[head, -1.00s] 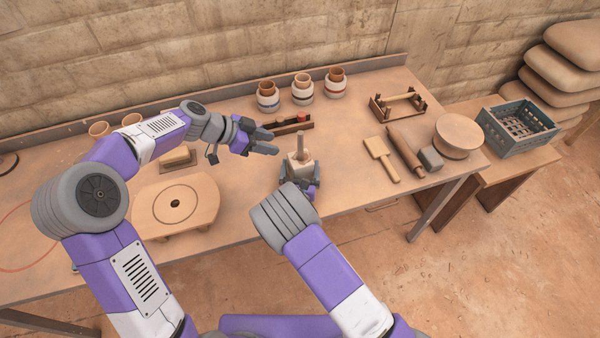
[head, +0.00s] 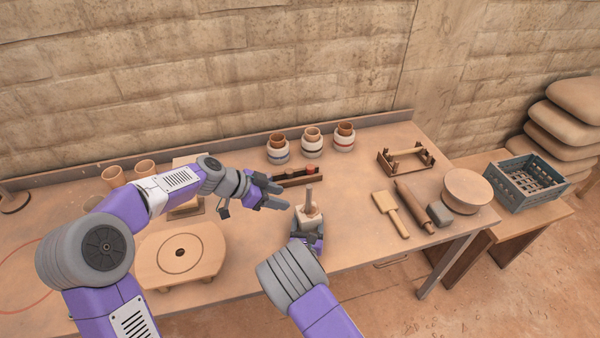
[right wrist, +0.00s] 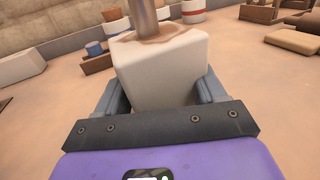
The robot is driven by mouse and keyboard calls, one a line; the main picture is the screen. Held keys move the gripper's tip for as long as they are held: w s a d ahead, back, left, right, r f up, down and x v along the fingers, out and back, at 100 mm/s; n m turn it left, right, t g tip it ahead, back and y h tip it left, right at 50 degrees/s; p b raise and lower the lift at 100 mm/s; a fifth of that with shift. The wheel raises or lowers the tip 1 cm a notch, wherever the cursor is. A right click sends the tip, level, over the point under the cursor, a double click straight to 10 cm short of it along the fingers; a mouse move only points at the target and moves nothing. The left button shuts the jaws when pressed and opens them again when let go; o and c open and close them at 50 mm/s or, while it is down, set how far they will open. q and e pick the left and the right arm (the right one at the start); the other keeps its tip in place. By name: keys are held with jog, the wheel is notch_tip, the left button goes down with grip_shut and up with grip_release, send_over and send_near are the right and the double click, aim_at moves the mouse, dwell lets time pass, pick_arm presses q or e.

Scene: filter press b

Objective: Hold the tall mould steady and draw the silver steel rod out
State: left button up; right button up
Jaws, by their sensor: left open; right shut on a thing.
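The tall mould (head: 308,215) is a pale block on the table in front of me. The silver steel rod (head: 309,197) stands up out of its top. In the right wrist view the mould (right wrist: 160,75) fills the space between the fingers, and the rod (right wrist: 144,15) rises from a brownish patch on its top. My right gripper (head: 308,240) is shut on the mould from the near side. My left gripper (head: 274,193) is open and empty, its fingers pointing right, a short way left of the rod and apart from it. The rod's lower part is hidden inside the mould.
A low wooden rack (head: 298,178) with coloured pieces lies just behind the mould. Banded jars (head: 312,141) stand at the back. A round wooden disc stand (head: 180,255) is at the left. A paddle (head: 391,212) and rolling pin (head: 414,207) lie to the right.

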pick_arm(q)
jog(key=d+f+n+t+y, duration=0.1)
jog(key=n, duration=0.1)
jog(key=n+t+y, duration=0.3)
jog(key=n+t, duration=0.4)
send_near(308, 192)
jog(key=f, duration=0.1)
jog(key=shift+t+h, duration=0.3)
jog(key=x, duration=1.2)
jog(key=shift+w+f, duration=0.1)
jog(key=shift+w, duration=0.15)
grip_shut()
